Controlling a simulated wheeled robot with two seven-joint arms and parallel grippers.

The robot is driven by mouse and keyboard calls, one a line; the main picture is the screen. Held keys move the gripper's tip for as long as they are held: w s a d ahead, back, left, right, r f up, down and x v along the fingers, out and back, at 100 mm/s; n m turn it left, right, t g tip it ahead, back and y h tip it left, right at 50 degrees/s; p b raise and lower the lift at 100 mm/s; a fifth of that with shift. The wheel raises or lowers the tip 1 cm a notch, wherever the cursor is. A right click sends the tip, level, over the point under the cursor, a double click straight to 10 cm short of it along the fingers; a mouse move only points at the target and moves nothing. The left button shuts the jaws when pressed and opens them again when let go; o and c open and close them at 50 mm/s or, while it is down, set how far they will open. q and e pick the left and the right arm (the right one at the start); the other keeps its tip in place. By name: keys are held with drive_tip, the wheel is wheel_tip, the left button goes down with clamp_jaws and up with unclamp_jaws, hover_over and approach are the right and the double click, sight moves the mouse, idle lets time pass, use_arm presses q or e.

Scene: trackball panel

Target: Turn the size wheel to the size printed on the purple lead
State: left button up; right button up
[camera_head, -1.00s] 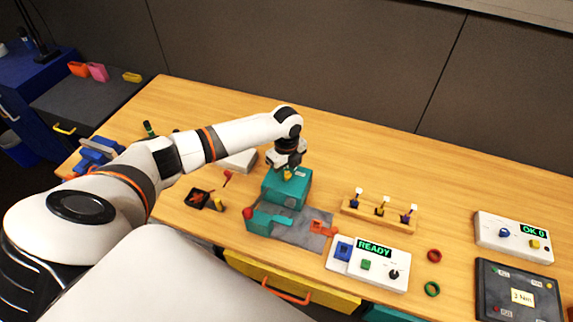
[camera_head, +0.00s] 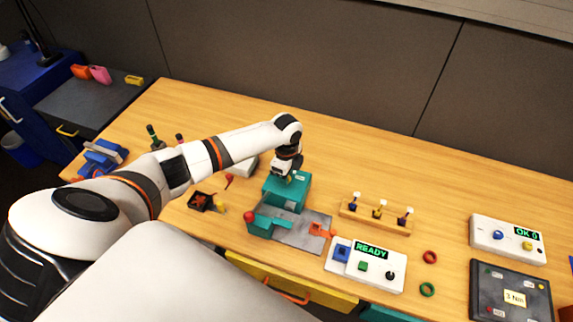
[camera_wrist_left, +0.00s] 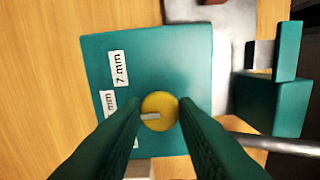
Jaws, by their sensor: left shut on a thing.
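The size wheel (camera_wrist_left: 160,108) is a round yellow knob with a white pointer mark, on top of the teal machine (camera_wrist_left: 95,55). The pointer mark points left in the left wrist view. White labels sit by the wheel; one reads 7 mm (camera_wrist_left: 119,68), the others are partly hidden by the fingers. My left gripper (camera_wrist_left: 160,112) is shut on the wheel from above; it also shows over the teal machine in the head view (camera_head: 287,174). Leads with white tags stand in a wooden rack; a dark bluish-purple one (camera_head: 354,204) is at its left. Its printed size is too small to read.
The rack (camera_head: 373,220) stands right of the teal machine. A white READY panel (camera_head: 383,272) with buttons is in front, with red (camera_head: 430,257) and green (camera_head: 427,289) rings beside it. A black tray (camera_head: 199,202) lies to the left. The back of the table is clear.

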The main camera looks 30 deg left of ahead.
use_arm(q)
drive_tip(key=o, duration=1)
drive_tip(key=shift+r, duration=0.15)
wheel_tip(320, 180, up, 12)
drive_tip(key=b, duration=0.3)
drive_tip(key=shift+f, duration=0.2)
